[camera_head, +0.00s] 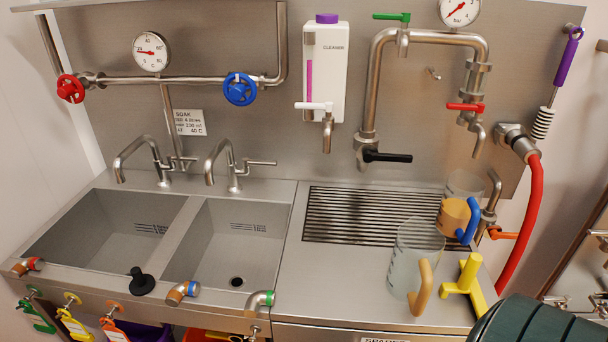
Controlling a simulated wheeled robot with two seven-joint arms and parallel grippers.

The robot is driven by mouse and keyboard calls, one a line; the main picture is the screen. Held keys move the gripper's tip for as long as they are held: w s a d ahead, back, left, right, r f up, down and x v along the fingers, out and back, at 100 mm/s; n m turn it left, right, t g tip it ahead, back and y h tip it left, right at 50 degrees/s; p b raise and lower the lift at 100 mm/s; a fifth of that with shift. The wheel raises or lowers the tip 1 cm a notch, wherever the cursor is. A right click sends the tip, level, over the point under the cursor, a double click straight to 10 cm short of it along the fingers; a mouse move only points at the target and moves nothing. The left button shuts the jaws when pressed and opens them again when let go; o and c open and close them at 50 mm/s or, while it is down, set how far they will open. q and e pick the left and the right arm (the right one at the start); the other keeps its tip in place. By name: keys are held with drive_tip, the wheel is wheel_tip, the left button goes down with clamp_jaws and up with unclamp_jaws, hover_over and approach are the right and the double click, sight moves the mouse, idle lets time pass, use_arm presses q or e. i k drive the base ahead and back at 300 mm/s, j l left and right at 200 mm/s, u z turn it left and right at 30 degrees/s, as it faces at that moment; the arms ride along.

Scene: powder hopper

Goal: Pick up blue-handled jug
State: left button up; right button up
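The blue handle (470,222) stands at the right end of the slatted drain grate, behind and right of a larger clear jug. Next to it on the left is a short tan, cylinder-like body (453,217). A clear vessel (465,182) rises just behind; I cannot tell whether it is part of the same jug. The larger clear jug (408,258) has a tan handle (423,288) and stands on the steel counter in front.
A yellow T-shaped fitting (468,275) and an orange-handled valve (502,234) are close on the right, by a red hose (521,230). A dark green ribbed shape (540,322) fills the lower right corner. Two sinks (238,240) lie left. The grate's left part (355,215) is clear.

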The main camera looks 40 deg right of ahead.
sight(458, 215)
drive_tip(key=z, duration=2.2)
